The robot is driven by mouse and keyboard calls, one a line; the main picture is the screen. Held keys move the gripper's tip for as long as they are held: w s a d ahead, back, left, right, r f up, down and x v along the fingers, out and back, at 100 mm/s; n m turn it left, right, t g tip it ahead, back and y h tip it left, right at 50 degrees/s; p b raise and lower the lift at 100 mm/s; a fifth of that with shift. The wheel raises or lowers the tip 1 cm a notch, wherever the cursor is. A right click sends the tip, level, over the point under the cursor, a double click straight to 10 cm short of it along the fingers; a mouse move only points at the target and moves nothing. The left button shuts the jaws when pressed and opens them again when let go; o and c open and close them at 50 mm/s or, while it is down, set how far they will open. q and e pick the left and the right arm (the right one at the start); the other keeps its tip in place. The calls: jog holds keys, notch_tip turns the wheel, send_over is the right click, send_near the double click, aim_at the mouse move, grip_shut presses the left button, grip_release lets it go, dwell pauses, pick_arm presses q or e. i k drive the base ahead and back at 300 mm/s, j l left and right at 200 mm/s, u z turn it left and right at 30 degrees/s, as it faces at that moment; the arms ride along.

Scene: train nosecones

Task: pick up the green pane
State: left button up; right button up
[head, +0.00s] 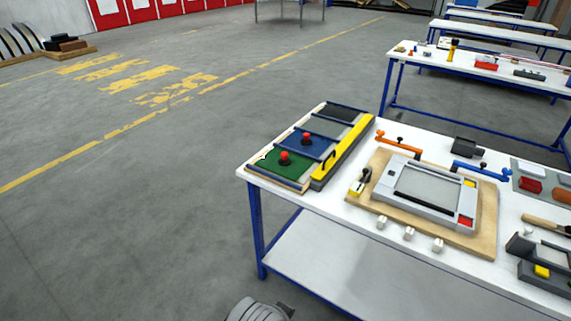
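The green pane (270,161) lies flat in the near slot of a wooden rack at the left end of the white table. A red knob (285,157) stands up from it. A blue pane (297,143) with its own red knob lies in the slot behind it, and a dark grey pane (342,113) lies at the rack's far end. Neither of my grippers can be made out in the head view.
The white-topped table (330,207) has blue legs. A yellow bar (345,151) runs along the rack's right side. A grey frame (425,192) on a wooden board, orange and blue clamps, and several small white blocks stand to the right. The floor left of the table is clear.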

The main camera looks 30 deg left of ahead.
aim_at(284, 163)
jog(key=i+j+z, duration=0.35)
jog(key=j, duration=0.6)
jog(key=j+z, duration=0.35)
jog(key=j, duration=0.65)
jog(key=j+z, duration=0.35)
jog(key=j, duration=0.7)
